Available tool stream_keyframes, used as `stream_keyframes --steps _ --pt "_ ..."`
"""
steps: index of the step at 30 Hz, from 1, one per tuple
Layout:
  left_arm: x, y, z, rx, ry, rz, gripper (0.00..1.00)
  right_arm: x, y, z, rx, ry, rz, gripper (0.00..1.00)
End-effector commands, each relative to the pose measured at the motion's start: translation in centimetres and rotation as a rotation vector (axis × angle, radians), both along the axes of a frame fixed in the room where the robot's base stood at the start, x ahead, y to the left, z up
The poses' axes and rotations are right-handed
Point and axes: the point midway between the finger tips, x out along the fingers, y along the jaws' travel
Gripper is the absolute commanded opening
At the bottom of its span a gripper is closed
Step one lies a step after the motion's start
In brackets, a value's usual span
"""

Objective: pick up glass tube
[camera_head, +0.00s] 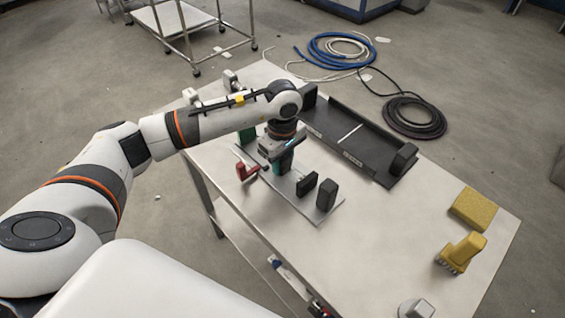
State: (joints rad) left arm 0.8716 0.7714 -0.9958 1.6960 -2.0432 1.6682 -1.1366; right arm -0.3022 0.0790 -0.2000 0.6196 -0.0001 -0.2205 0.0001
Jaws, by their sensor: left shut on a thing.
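My left gripper (280,160) points down over a grey fixture plate (317,212) on the table, at the end of the arm from the left. It is shut, with a small dark teal part showing at its jaws. The glass tube cannot be made out clearly; the gripper and its small size in this view hide it. My right gripper is not in view.
A long dark tray (345,142) with raised black ends lies behind the fixture. A yellow sponge (474,208) and a yellow brush (462,253) are at the table's right. The table's front middle is clear. Coiled hoses (413,117) and a cart (180,22) are beyond the table.

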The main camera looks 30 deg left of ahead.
Motion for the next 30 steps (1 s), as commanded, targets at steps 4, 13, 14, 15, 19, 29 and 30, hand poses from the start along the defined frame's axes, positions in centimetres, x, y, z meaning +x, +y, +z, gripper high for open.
stream_keyframes --steps 4,13,14,15,19,29,30 --pt "0.0 0.0 0.4 0.000 -0.001 0.000 0.00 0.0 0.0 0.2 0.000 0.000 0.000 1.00" --pt "0.1 0.1 5.9 0.001 -0.004 0.000 0.00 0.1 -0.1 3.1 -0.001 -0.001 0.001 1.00" --pt "0.1 0.1 6.5 0.000 -0.003 0.000 0.00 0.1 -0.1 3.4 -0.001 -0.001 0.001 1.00" --pt "0.1 0.1 7.2 0.000 -0.002 0.000 0.00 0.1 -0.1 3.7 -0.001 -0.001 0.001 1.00" --pt "0.1 0.0 9.1 -0.001 -0.002 0.000 0.00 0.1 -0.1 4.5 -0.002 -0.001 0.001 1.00" --pt "0.0 0.0 10.1 0.000 -0.001 0.000 0.00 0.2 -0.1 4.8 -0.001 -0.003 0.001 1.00" --pt "0.0 0.0 10.1 0.000 -0.001 0.000 0.00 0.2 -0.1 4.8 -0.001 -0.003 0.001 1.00"
